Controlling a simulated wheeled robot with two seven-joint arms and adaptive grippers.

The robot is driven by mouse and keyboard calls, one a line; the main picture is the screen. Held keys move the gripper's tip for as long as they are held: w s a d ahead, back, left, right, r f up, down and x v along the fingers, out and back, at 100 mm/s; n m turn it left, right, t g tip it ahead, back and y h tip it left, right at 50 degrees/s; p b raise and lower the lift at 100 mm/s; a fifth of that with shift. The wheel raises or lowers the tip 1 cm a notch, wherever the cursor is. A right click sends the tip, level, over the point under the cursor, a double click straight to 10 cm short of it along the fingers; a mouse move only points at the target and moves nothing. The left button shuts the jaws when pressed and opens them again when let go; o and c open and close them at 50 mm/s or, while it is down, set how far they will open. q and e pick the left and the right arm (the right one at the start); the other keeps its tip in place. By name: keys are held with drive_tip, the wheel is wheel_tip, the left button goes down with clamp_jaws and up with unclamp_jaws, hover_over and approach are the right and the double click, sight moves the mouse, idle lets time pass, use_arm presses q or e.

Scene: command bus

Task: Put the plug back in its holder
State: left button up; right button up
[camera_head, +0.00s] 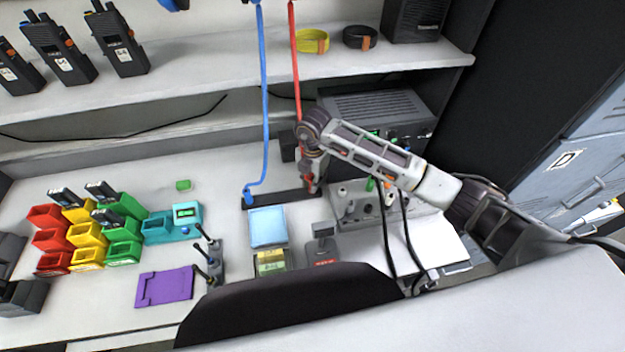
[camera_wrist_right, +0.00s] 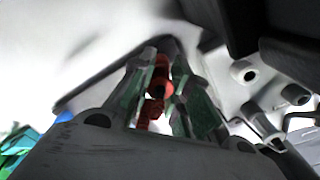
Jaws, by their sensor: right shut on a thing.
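The red plug hangs on a red cable (camera_head: 296,60) that comes down from the top. My right gripper (camera_head: 308,180) is shut on the red plug (camera_wrist_right: 157,88), which shows between the green-padded fingers in the right wrist view. The gripper is over the right end of a black strip-like holder (camera_head: 275,199) on the worktop. I cannot tell whether the plug's tip is above the holder or in it. A blue plug (camera_head: 248,196) on a blue cable (camera_head: 263,100) stands at the holder's left end. My left gripper is not in view.
A grey box with knobs (camera_head: 352,204) stands just right of the gripper, with a black radio unit (camera_head: 375,108) behind. A light-blue pad (camera_head: 268,227) lies in front of the holder. Coloured bins (camera_head: 83,236) stand at left. The worktop left of the holder is fairly clear.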

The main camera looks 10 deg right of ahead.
drive_tip(key=shift+f+b, duration=0.3)
drive_tip(key=shift+f, duration=0.25)
idle(1.1)
drive_tip(key=o, duration=0.9)
drive_tip(key=shift+r, duration=0.1)
drive_tip(key=shift+r+p, duration=2.65)
drive_tip(key=shift+r, duration=1.3)
